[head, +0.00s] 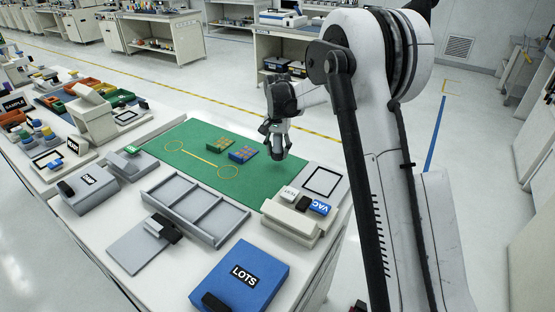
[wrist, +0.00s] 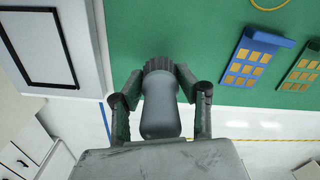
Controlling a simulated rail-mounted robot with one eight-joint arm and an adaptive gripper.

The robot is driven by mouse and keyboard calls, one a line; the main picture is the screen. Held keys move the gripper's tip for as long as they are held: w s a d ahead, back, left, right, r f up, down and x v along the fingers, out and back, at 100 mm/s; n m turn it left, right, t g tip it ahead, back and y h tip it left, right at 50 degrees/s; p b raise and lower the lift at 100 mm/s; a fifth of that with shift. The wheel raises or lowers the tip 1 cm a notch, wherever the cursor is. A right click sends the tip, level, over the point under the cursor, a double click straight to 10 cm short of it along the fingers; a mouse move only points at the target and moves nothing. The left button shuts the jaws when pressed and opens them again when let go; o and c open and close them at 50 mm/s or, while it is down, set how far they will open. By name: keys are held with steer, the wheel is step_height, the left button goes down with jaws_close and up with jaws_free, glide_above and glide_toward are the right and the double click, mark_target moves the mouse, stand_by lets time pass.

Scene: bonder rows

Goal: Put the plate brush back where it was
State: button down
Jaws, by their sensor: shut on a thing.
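My gripper (head: 277,146) hangs above the far right part of the green mat (head: 190,135), near the bench's right edge. In the wrist view my gripper (wrist: 160,76) is shut on a grey rounded handle with a dark ridged end, which looks like the plate brush (wrist: 160,108). The brush's bristles cannot be made out. In the head view the brush is too small to tell apart from the fingers. A yellow line joins two yellow circles on the mat.
A blue plate with orange squares (head: 242,155) and a green one (head: 222,145) lie on the mat. A grey divided tray (head: 195,211), a black-framed pad (head: 323,181), a VAC block (head: 320,207) and a blue LOTS box (head: 240,280) stand nearby.

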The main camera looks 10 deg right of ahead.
mark_target(278, 159)
steer(key=shift+f, duration=1.9)
steer(key=shift+f, duration=0.15)
steer(key=c, duration=1.2)
jaws_free()
